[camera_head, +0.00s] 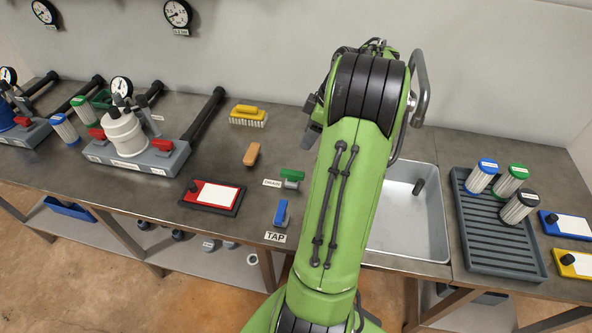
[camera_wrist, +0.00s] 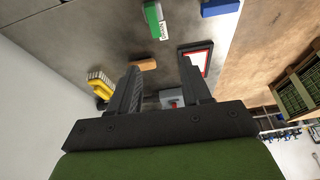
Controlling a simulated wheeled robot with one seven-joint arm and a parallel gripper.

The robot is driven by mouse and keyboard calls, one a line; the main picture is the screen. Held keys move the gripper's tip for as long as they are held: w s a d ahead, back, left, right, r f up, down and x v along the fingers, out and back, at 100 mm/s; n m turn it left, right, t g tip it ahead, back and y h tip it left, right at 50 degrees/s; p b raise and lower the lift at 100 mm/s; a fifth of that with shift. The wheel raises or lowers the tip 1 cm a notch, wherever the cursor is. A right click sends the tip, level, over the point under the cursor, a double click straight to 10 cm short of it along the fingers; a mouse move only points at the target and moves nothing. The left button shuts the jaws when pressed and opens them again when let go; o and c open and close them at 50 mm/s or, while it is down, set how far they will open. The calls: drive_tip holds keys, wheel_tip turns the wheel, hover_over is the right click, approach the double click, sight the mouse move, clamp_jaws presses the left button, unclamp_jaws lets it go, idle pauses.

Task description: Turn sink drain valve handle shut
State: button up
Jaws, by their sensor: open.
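The drain valve has a green handle (camera_head: 292,174) on the counter beside a DRAIN label (camera_head: 272,183). In the head view the handle lies roughly left to right. In the wrist view the green handle (camera_wrist: 154,20) shows near the top, beyond my fingertips. My gripper (camera_wrist: 158,65) is open and empty, with its two dark fingers apart and touching nothing that I can see.
A blue tap handle (camera_head: 281,213) stands close in front of the drain handle, above a TAP label (camera_head: 275,237). An orange-tan block (camera_head: 251,154), a yellow brush (camera_head: 248,115) and a red clipboard (camera_head: 214,195) lie to the left. A ribbed drying tray (camera_head: 490,235) with filters stands right.

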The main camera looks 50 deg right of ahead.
drive_tip(key=s+d+f, duration=0.2)
drive_tip(key=b, duration=0.5)
approach(296, 173)
drive_tip(key=x, duration=0.8)
drive_tip(key=shift+f, duration=0.35)
clamp_jaws()
